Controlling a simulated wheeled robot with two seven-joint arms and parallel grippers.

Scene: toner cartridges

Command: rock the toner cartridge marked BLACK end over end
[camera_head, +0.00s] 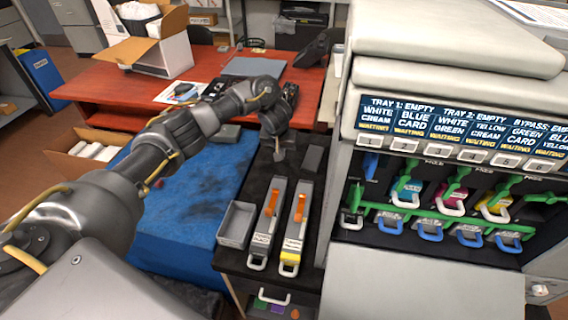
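Two long grey toner cartridges with orange tabs lie side by side on a dark cabinet top. The left cartridge (266,225) has a pale end label with small print that looks like BLACK, and a white handle. The right cartridge (294,228) has a yellow end (289,257). My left arm reaches across from the left, and its gripper (279,153) points down over the far part of the cabinet top, beyond both cartridges and apart from them. Its fingertips are too small to tell open from shut. My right gripper is out of view.
A grey open tray (236,224) sits left of the cartridges. The printer (440,280) stands at right, with green levers and coloured handles in its open bay. A blue-covered surface (190,205) lies left. A red desk (110,88) with a cardboard box (160,50) stands behind.

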